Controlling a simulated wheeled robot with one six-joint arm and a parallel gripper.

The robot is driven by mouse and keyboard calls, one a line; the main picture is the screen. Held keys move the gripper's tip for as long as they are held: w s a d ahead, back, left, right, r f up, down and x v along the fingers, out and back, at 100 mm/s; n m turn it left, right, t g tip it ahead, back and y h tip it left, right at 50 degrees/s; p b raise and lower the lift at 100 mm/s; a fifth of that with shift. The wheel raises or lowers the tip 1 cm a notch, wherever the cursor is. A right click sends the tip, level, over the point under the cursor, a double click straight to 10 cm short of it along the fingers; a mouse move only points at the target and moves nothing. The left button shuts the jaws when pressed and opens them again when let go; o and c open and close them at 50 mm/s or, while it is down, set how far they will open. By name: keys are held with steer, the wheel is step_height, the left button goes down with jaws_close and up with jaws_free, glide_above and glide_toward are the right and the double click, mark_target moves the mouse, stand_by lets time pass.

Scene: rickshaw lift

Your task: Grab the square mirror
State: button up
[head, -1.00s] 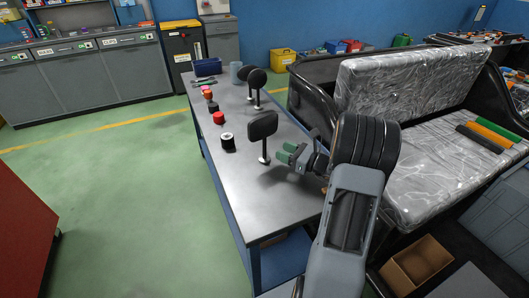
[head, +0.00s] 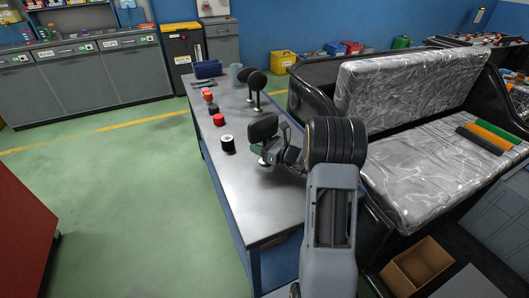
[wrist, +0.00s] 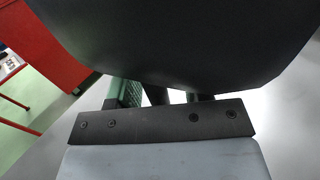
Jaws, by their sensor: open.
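The square mirror (head: 263,127) has a dark rounded-square head on a thin stem and stands upright on the metal table. Its dark head also fills the top of the wrist view (wrist: 180,40). My gripper (head: 260,150) is open, just below the mirror head at the stem. In the wrist view the green-padded fingers of my gripper (wrist: 163,97) show under the head, with a dark stem-like part between them. Whether a finger touches the stem cannot be told. The mirror's base is partly hidden by my gripper.
Two more dark mirrors (head: 256,82) stand farther back on the table (head: 265,210), near a grey mug (head: 236,74) and a blue box (head: 207,69). Red and black-white rolls (head: 228,143) line the left side. A plastic-covered seat (head: 420,170) is to the right.

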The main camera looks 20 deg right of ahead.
jaws_close()
stand_by(0.4)
